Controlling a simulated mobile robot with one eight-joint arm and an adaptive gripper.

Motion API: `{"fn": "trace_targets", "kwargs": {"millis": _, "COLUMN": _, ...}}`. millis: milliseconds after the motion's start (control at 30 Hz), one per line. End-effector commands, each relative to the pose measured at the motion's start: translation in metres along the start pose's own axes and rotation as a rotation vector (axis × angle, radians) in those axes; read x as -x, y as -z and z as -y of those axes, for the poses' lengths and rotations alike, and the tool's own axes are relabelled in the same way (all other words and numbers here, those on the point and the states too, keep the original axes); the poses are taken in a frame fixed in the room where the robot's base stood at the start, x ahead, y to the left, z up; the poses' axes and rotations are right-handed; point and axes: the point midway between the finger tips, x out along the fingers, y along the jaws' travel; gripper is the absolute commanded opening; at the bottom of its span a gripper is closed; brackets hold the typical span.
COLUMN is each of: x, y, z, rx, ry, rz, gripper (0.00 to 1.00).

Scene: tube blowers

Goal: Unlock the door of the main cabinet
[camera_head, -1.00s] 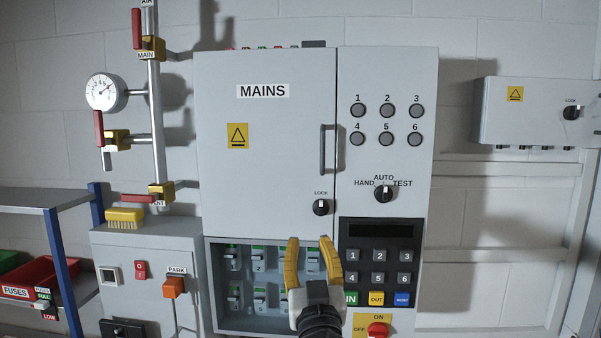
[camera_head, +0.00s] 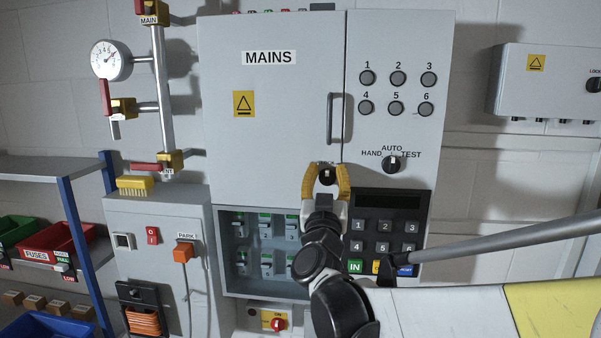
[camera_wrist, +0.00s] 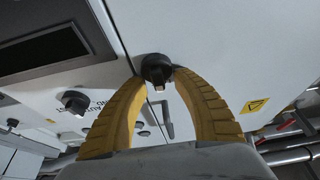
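The main cabinet door (camera_head: 285,120), labelled MAINS, is closed, with a dark vertical handle (camera_head: 330,118) near its right edge. The black lock knob (camera_head: 327,176) sits below the handle. My gripper (camera_head: 328,170) is in front of the knob, with its yellow fingers apart on either side of it. The LOCK label is hidden by the gripper. In the wrist view the knob (camera_wrist: 156,68) shows between and just beyond the open fingertips. I cannot tell whether the fingers touch it.
A selector knob (camera_head: 391,164) and a keypad (camera_head: 385,235) are right of the lock. Open fuse compartments (camera_head: 235,288) lie below the door. A grey bar (camera_head: 500,238) crosses at lower right. A smaller cabinet (camera_head: 545,85) hangs at right.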

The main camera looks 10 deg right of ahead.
Motion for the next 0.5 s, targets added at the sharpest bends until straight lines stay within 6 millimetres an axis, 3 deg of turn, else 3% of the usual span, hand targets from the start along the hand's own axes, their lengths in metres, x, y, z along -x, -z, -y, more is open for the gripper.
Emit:
{"fn": "trace_targets", "kwargs": {"millis": 200, "x": -0.0003, "y": 0.0001, "z": -0.0001, "rx": 0.000, "ry": 0.000, "rz": 0.000, "gripper": 0.34}}
{"fn": "trace_targets", "kwargs": {"millis": 233, "x": -0.0003, "y": 0.0001, "z": -0.0001, "rx": 0.000, "ry": 0.000, "rz": 0.000, "gripper": 0.30}}
{"fn": "trace_targets", "kwargs": {"millis": 333, "x": -0.0002, "y": 0.0001, "z": -0.0001, "rx": 0.000, "ry": 0.000, "rz": 0.000, "gripper": 0.00}}
{"fn": "trace_targets", "kwargs": {"millis": 500, "x": 0.0000, "y": -0.0001, "z": -0.0001, "rx": 0.000, "ry": 0.000, "rz": 0.000, "gripper": 0.00}}
